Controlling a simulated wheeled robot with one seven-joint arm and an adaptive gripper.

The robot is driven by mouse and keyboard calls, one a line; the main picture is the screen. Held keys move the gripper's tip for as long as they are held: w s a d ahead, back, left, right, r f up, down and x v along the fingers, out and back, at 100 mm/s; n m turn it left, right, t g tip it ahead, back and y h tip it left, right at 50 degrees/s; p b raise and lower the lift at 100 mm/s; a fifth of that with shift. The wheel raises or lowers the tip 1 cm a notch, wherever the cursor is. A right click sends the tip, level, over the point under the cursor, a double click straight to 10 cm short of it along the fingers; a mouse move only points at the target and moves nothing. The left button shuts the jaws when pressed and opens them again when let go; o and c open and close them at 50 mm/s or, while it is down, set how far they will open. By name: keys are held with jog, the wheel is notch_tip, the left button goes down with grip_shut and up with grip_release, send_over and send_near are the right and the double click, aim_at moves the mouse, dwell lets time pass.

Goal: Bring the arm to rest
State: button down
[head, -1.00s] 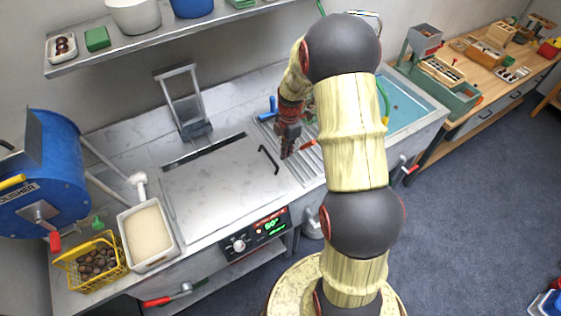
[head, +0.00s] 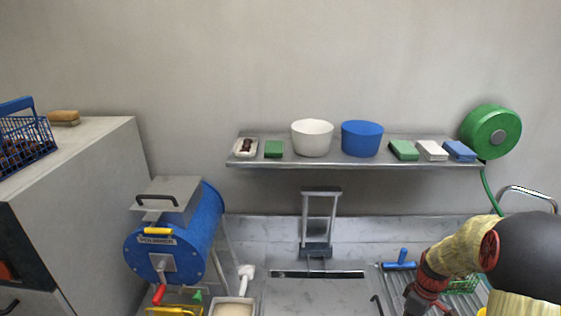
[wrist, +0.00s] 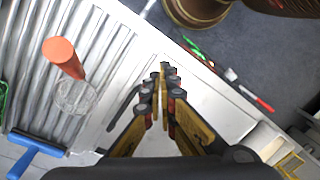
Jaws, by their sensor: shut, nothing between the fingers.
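My gripper (wrist: 163,72) is shut and empty in the wrist view. It hangs over the steel worktop, near the black bar handle (wrist: 122,107) and the edge of the ribbed drainboard (wrist: 55,50). In the head view, my arm enters at the lower right, and the gripper's tips are cut off by the bottom edge. The steel worktop with its closed lid (head: 315,297) lies to the left of my arm.
An orange-handled tool (wrist: 63,57) and a blue squeegee (wrist: 35,147) lie on the drainboard. A wall shelf (head: 352,161) holds a white bowl (head: 312,139) and a blue tub (head: 361,140). The blue polisher drum (head: 180,240) stands at left, beside a grey cabinet (head: 90,190).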

jog(key=s+a+r+m+t+h+b, duration=0.1)
jog(key=s+a+r+m+t+b, duration=0.5)
jog(key=s+a+r, duration=1.1)
jog(key=a+r+m+b, duration=0.1)
jog(key=b, duration=0.2)
jog(key=shift+s+r+t, duration=0.2)
jog(key=shift+s+t, duration=0.15)
jog(key=shift+t, duration=0.05)
